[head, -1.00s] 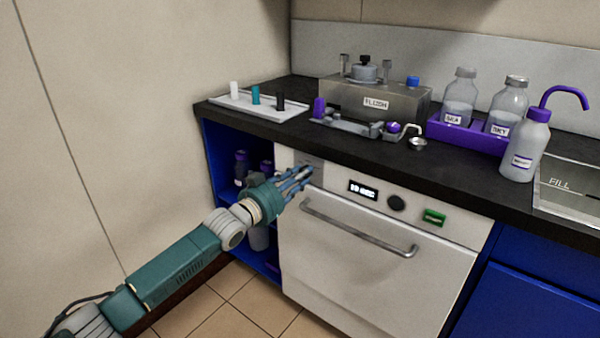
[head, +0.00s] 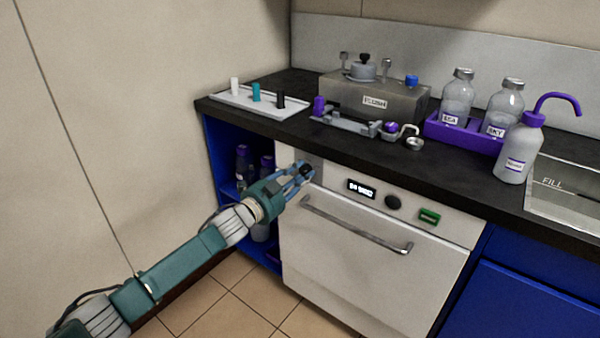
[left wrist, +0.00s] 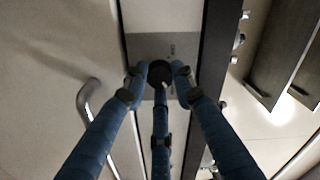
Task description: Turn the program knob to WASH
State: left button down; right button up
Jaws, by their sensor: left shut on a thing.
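A black knob (head: 306,171) sits on a grey plate (left wrist: 180,48) at the left end of the white washer's front panel. In the left wrist view the knob (left wrist: 159,73) shows between blue fingertips, with small markings on the plate too small to read. My left gripper (head: 299,174) is shut on this knob, its fingers around the knob's sides. A lit display (head: 362,189) is right of it; its text is not clearly legible. A second dark round knob (head: 393,202) and a green switch (head: 429,216) are further right. My right gripper is not in view.
The washer door handle (head: 355,227) runs just below my gripper. The black counter (head: 390,161) overhangs above it, carrying a tray (head: 235,100), a metal unit (head: 350,96) and bottles (head: 518,148). An open blue cabinet (head: 215,160) with bottles is left of the washer.

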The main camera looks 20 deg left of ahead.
pick_arm(q)
jog(key=shift+m, duration=0.4)
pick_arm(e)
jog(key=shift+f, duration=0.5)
pick_arm(q)
jog(key=c, duration=1.4)
grip_release()
jog(key=shift+s, duration=0.15)
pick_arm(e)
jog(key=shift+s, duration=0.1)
pick_arm(q)
jog(key=v, duration=1.1)
jog(key=shift+s, duration=0.4)
jog(key=shift+a, duration=0.1)
